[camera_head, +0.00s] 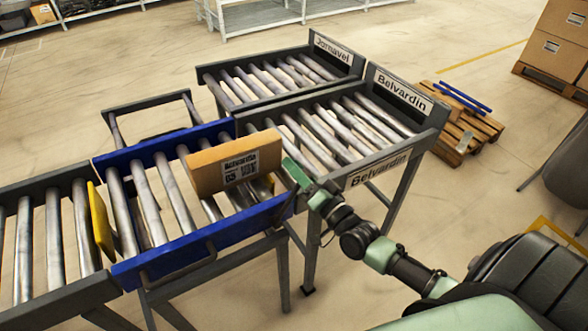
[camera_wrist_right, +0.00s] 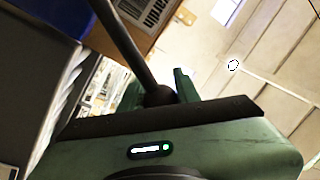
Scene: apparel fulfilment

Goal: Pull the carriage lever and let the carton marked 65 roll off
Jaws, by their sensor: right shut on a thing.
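The carton (camera_head: 235,162) is brown with a white label that seems to read 65. It sits on the rollers of the blue-sided carriage (camera_head: 205,243), near its right end. The carriage lever, a dark rod (camera_wrist_right: 124,42), runs down to a dark knob (camera_wrist_right: 158,96) in the right wrist view. My right gripper (camera_head: 297,178) is at the carriage's right end, close beside the carton, and shut on the lever's end. The carton's label also shows in the wrist view (camera_wrist_right: 153,10). In the head view the lever's grip is mostly hidden. My left gripper is out of view.
A yellow plate (camera_head: 100,224) stands at the carriage's left end, beside the left roller conveyor (camera_head: 70,298). Right of the carriage is a roller lane marked Belvardin (camera_head: 380,168); behind it is one marked Jornavel (camera_head: 333,47). Both lanes look empty. A pallet (camera_head: 468,128) lies beyond.

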